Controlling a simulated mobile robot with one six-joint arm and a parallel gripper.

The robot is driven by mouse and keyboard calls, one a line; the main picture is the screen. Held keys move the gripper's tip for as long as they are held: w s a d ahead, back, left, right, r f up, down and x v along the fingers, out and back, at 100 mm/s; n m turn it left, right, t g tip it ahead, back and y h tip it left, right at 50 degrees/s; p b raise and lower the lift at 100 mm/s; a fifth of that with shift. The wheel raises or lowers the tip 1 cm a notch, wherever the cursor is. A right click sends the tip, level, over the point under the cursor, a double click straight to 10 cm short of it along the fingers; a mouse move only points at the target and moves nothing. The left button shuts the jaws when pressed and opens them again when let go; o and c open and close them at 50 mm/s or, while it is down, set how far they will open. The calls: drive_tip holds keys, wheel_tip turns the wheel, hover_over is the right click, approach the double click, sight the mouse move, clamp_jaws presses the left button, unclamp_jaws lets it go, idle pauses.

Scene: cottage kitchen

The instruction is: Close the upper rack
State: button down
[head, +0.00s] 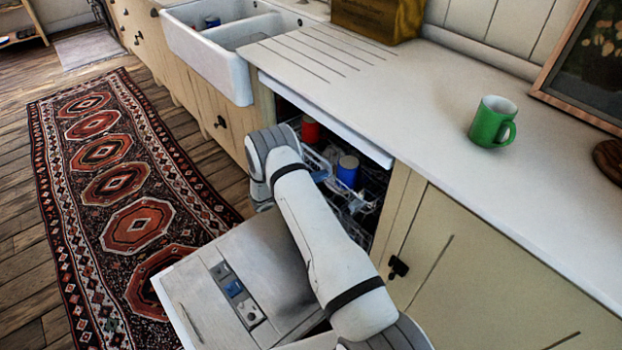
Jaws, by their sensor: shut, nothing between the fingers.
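The dishwasher stands open under the counter, its door (245,270) folded down flat. The upper rack (362,207) is a wire rack in the opening. Its front part shows beyond the counter edge; my arm hides part of it, so I cannot tell exactly how far out it is. A red cup (310,130) and a blue cup (347,171) stand in it. My arm reaches from the lower right across the door, with its far end at the left side of the opening. My gripper's fingers are hidden behind the arm.
A green mug (492,121) stands on the white countertop (430,100). A white double sink (225,60) lies beyond the dishwasher. A cabinet (480,270) adjoins it on the right. A patterned rug (110,185) covers the open floor at left.

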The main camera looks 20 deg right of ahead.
drive_tip(key=shift+d, duration=0.15)
drive_tip(key=w+d+b, duration=0.1)
drive_tip(key=d, duration=0.1)
drive_tip(key=w+d+b, duration=0.1)
drive_tip(key=d, duration=0.2)
drive_tip(key=w+d+b, duration=0.1)
drive_tip(key=d+b, duration=0.1)
drive_tip(key=d, duration=0.1)
drive_tip(key=shift+w+d+f, duration=0.1)
drive_tip(key=shift+w+f, duration=0.05)
drive_tip(key=shift+w, duration=0.1)
drive_tip(key=shift+w+d+r, duration=0.1)
drive_tip(key=shift+d+r, duration=0.25)
drive_tip(key=shift+a, duration=0.1)
